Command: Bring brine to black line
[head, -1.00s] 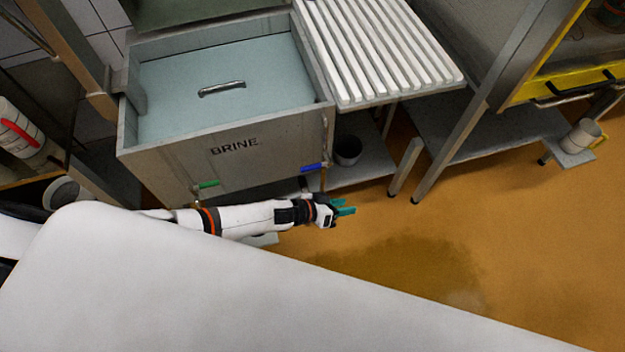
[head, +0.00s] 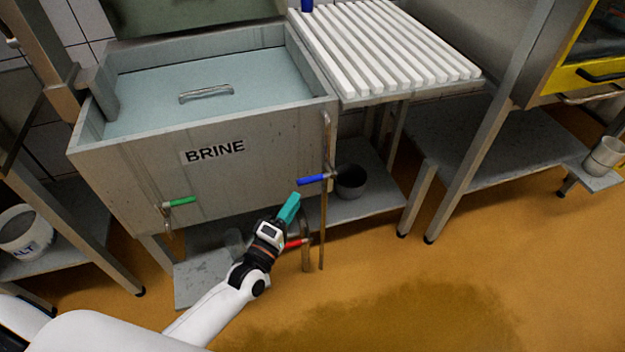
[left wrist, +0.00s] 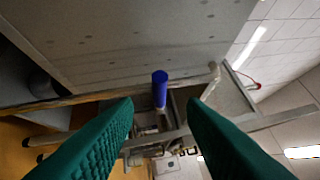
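The grey brine tank (head: 130,172), labelled BRINE, stands at left centre in the head view, with a pale blue surface (head: 150,82) inside. No black line can be made out. A blue valve handle (head: 312,180) is at its right front, on a pipe, and a green valve handle (head: 180,201) is at its left front. My left gripper (head: 290,207) is just below and left of the blue handle. In the left wrist view its teal fingers (left wrist: 160,106) are apart and empty, with the blue handle (left wrist: 159,85) ahead between them. My right gripper is not in view.
A red handle (head: 297,243) sits low beside my left gripper. A dark bucket (head: 350,182) stands on the low shelf behind the pipe. A white slatted rack (head: 390,50) adjoins the tank's right side. The orange floor (head: 480,260) at right is open, with a dark wet patch.

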